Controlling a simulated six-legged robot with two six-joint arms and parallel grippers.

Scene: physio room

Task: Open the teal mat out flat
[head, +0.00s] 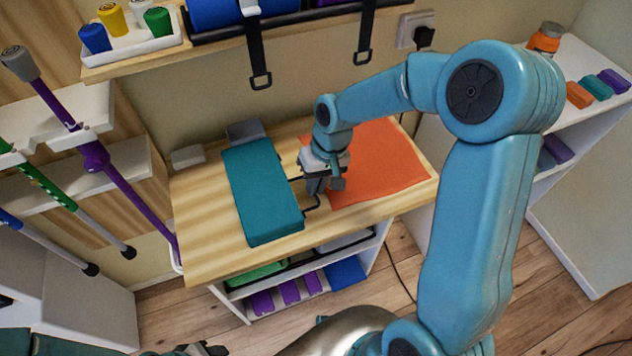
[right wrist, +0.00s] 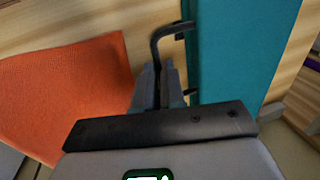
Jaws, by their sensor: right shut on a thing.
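The teal mat (head: 262,190) lies folded as a long, narrow stack on the wooden table. A black handle (right wrist: 165,35) stands out from its right edge in the head view. My right gripper (head: 318,188) is just right of the mat, low over the table. It is shut on the black handle in the right wrist view (right wrist: 160,90), with the mat's side (right wrist: 235,50) beside it. My left gripper (head: 203,349) shows only partly at the bottom edge of the head view; its jaws are unclear.
An orange cloth (head: 385,165) lies flat on the table (head: 205,225) right of my right gripper. A small grey box (head: 245,131) stands behind the mat. Black straps (head: 258,65) hang from the shelf above. Crutches (head: 105,165) lean at the left. Bare wood lies left of the mat.

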